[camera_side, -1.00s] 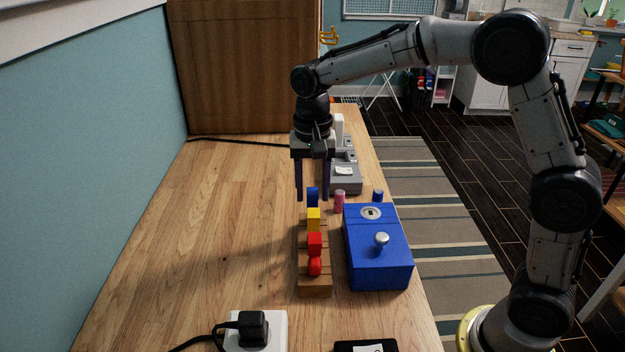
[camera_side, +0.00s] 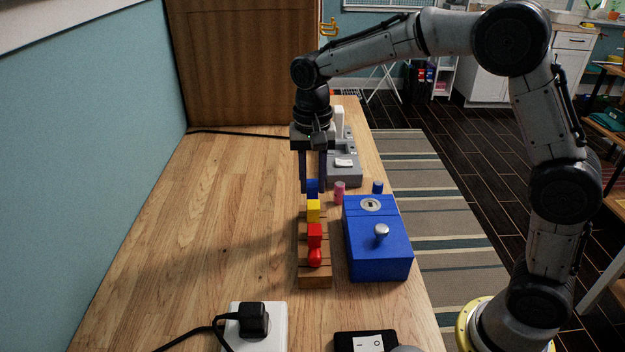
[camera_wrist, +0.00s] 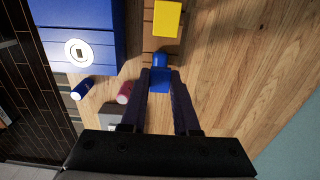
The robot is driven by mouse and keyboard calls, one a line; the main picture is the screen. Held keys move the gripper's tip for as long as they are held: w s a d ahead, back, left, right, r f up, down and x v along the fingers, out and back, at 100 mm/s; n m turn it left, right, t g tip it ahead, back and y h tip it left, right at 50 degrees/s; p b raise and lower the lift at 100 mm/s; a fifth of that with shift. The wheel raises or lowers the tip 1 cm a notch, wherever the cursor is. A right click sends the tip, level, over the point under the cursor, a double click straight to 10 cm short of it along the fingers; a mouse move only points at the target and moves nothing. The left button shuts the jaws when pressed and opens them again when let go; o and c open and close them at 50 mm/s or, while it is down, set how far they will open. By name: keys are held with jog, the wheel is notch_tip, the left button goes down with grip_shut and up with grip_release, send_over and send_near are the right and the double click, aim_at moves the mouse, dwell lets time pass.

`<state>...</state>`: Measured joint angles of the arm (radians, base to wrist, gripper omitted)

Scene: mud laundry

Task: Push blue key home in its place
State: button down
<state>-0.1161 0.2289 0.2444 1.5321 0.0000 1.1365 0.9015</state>
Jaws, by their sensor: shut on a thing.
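The blue key (camera_side: 312,188) stands at the far end of the wooden rack, behind a yellow key (camera_side: 313,211). It also shows in the wrist view (camera_wrist: 159,78). My gripper (camera_side: 313,186) points down over it and is shut on it, one finger on each side; the wrist view shows the fingertips (camera_wrist: 160,76) at its sides. The blue box (camera_side: 377,245) stands right of the rack. A round silver plate with a dark slot (camera_side: 371,205) is on its top, and also shows in the wrist view (camera_wrist: 77,53). The slot is empty.
A silver knob (camera_side: 382,230) rises from the box top. Pink (camera_side: 339,192) and blue (camera_side: 377,187) cylinders stand behind the box. A grey device (camera_side: 345,172) is farther back. The table left of the rack is clear.

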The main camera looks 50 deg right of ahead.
jog(key=shift+r, duration=1.3)
dwell(0.9)
jog(key=shift+r, duration=2.5)
jog(key=shift+s+f, duration=0.2)
jog(key=s+d+r, duration=0.4)
jog(key=s+d, duration=0.4)
jog(key=s, duration=0.1)
jog(key=shift+w+a+f, duration=0.1)
jog(key=shift+w+f, duration=0.05)
jog(key=shift+f, duration=2.45)
jog(key=shift+f, duration=0.6)
